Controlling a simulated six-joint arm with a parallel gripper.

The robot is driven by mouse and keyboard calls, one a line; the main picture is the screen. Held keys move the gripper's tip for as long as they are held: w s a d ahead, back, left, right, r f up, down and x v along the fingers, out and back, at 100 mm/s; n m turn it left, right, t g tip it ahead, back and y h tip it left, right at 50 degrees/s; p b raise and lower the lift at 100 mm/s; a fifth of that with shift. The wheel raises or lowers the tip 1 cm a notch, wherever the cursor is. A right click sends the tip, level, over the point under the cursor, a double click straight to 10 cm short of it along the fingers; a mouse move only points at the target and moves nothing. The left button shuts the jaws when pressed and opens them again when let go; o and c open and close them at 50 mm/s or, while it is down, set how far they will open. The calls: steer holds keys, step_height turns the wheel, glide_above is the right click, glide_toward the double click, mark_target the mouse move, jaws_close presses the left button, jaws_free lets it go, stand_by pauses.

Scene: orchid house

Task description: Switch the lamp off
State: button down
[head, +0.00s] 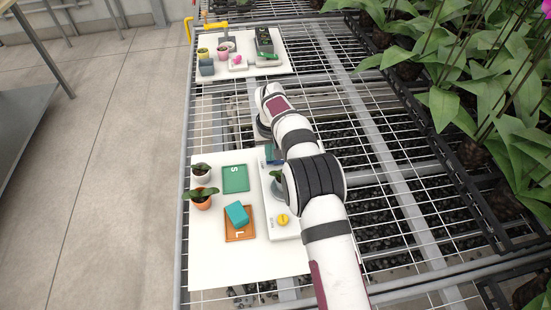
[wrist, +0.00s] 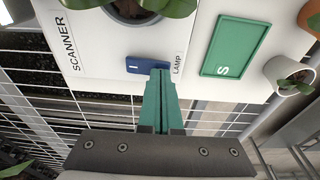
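The lamp switch is a blue rocker (wrist: 147,63) beside the printed word LAMP (wrist: 177,64), on the edge of a white scanner box (wrist: 85,55). A small white mark shows on its left part in the wrist view. Part of the blue switch shows in the head view (head: 270,153), beside my arm. My gripper's teal fingers (wrist: 160,73) are together with nothing between them. Their tips overlap the LAMP end of the switch and hide part of it. I cannot tell whether they touch it. In the head view my arm hides the fingers. No lamp is clearly seen.
A potted plant (head: 275,186) and a yellow knob (head: 282,220) are on the box. On the white board (head: 210,260) are a green S tray (head: 235,179), an orange L tray (head: 239,236) holding a teal block (head: 236,214), and two small potted plants. Orchids stand at right.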

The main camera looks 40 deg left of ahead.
steer(key=shift+f, duration=0.2)
steer(key=shift+r, duration=3.5)
